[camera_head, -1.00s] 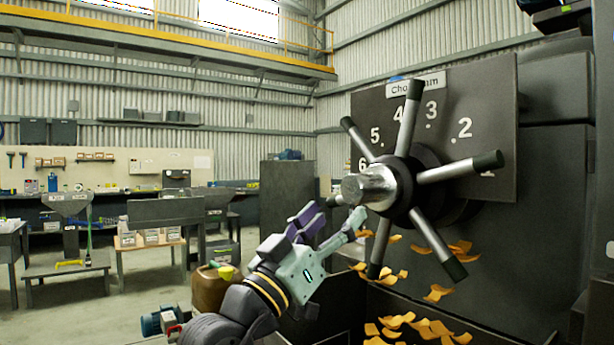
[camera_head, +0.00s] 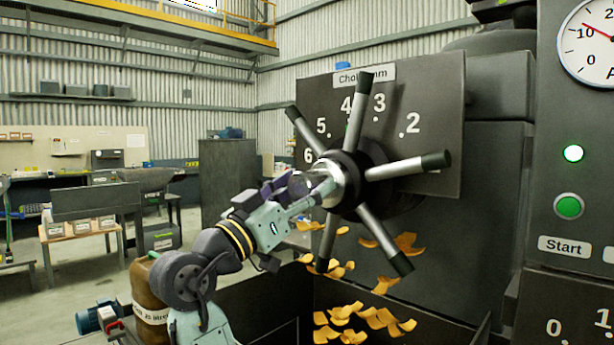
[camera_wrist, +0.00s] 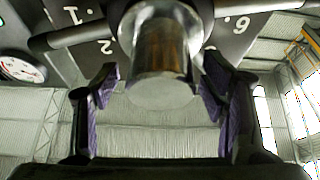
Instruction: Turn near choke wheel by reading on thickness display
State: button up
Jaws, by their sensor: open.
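The near choke wheel (camera_head: 346,182) has several black-tipped metal spokes around a shiny hub. It stands in front of a dark plate (camera_head: 440,110) labelled "Choke mm" with numbers around it. My gripper (camera_head: 312,187) is at the hub end, on its left side in the head view. In the wrist view the hub (camera_wrist: 162,65) lies between the two purple-padded fingers of my gripper (camera_wrist: 160,100). The fingers are apart, with gaps on both sides of the hub. The thickness display is not clearly identifiable; a digit panel (camera_head: 580,325) is partly cut off at the lower right.
Orange flakes (camera_head: 365,318) lie and fall below the wheel, by a dark trough. A round dial (camera_head: 590,42), a green Start button (camera_head: 569,206) and a lit green lamp (camera_head: 573,153) are at the right. A brown drum (camera_head: 148,300) stands at lower left.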

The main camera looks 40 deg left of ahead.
jog(key=shift+w+r, duration=0.2)
jog(key=shift+w, duration=0.3)
grip_shut()
dwell(0.6)
